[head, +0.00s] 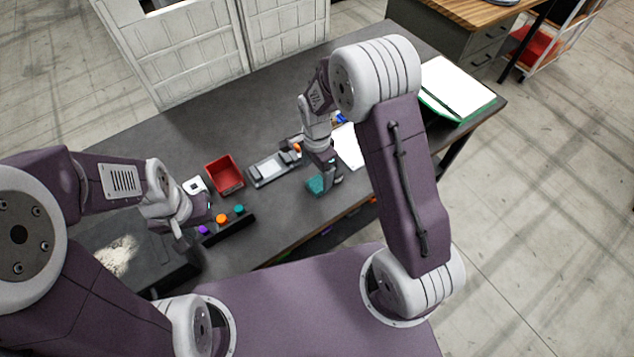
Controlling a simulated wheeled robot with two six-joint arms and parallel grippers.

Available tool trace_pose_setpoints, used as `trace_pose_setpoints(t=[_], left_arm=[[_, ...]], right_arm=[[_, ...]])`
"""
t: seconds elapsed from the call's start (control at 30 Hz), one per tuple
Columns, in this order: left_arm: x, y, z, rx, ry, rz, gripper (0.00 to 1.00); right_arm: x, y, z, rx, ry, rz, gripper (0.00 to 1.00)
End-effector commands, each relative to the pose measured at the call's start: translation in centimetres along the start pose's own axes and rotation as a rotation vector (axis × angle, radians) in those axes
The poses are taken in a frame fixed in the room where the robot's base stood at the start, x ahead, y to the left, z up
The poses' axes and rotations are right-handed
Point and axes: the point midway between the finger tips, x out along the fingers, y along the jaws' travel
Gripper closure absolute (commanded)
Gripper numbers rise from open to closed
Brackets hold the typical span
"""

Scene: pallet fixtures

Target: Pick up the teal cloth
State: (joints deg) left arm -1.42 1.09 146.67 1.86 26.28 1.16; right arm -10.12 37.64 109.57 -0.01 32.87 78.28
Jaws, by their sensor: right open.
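The teal cloth (316,185) is a small patch on the dark table, near its front edge in the middle of the head view. My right gripper (328,184) points down right at the cloth, its fingers open and overlapping the cloth's right side. I cannot tell whether the fingers touch it. My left gripper (207,228) hangs at the left, close to a dark block with coloured knobs and away from the cloth. Its fingers are too small and partly hidden to tell open from shut.
A red bin (224,175) and a grey tray-like fixture (274,168) stand left of the cloth. The dark block (230,231) bears purple, orange and teal knobs. A green-edged board with white paper (457,87) lies at right. The table's back left is clear.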

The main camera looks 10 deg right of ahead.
Motion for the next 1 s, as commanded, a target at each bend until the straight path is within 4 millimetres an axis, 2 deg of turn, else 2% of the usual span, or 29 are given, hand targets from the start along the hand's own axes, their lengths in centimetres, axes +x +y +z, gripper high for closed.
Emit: trace_pose_setpoints(t=[0.17, 0.3, 0.4, 0.67, 0.77, 0.9, 1.0], left_arm=[[-0.4, 0.0, 0.0, 0.000, 0.000, 0.000, 0.64], [-1.5, 0.0, -0.1, 0.000, 0.000, 0.000, 0.64], [-1.5, 0.0, -0.1, 0.000, 0.000, 0.000, 0.64], [-1.4, 0.0, -0.1, 0.000, 0.000, 0.000, 0.64], [-1.4, 0.0, -0.1, 0.000, 0.000, 0.000, 0.64], [-1.4, 0.0, -0.1, 0.000, 0.000, 0.000, 0.64], [-1.4, 0.0, -0.1, 0.000, 0.000, 0.000, 0.64]], right_arm=[[0.7, 0.1, 0.1, -0.001, 0.000, 0.002, 0.22], [3.2, 0.2, 0.5, -0.001, -0.001, 0.005, 0.22], [4.8, 0.1, 0.4, 0.000, 0.000, 0.002, 0.22], [5.4, 0.0, 0.4, 0.000, 0.000, -0.002, 0.22], [5.4, 0.0, 0.4, 0.000, 0.000, -0.001, 0.47], [5.4, 0.0, 0.4, 0.000, 0.000, -0.001, 0.86], [5.4, 0.0, 0.4, 0.000, 0.000, -0.002, 0.87]])
